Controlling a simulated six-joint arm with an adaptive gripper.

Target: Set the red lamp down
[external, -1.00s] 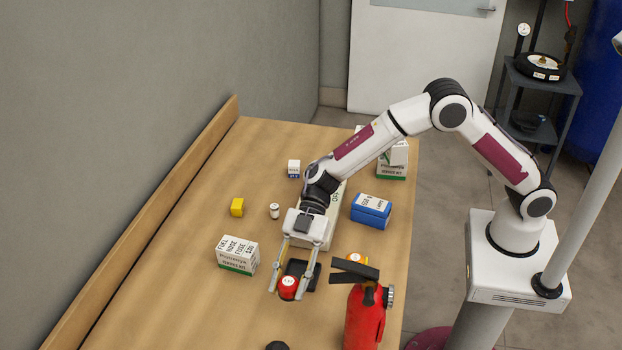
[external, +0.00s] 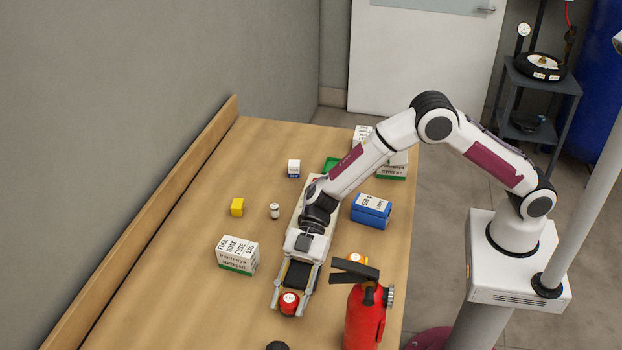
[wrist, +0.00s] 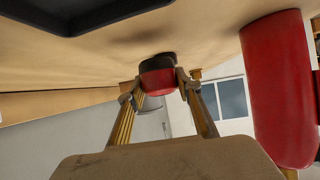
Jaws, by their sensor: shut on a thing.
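The red lamp (external: 289,304) has a white-marked top. It sits between the fingers of my gripper (external: 288,307), near the front of the wooden table (external: 190,230). In the wrist view the lamp (wrist: 158,82) shows a red body with a black end facing the table surface, and my gripper (wrist: 157,88) is shut on it. The lamp is very close to the table; I cannot tell whether it touches.
A black tray (external: 298,275) lies just behind the lamp.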

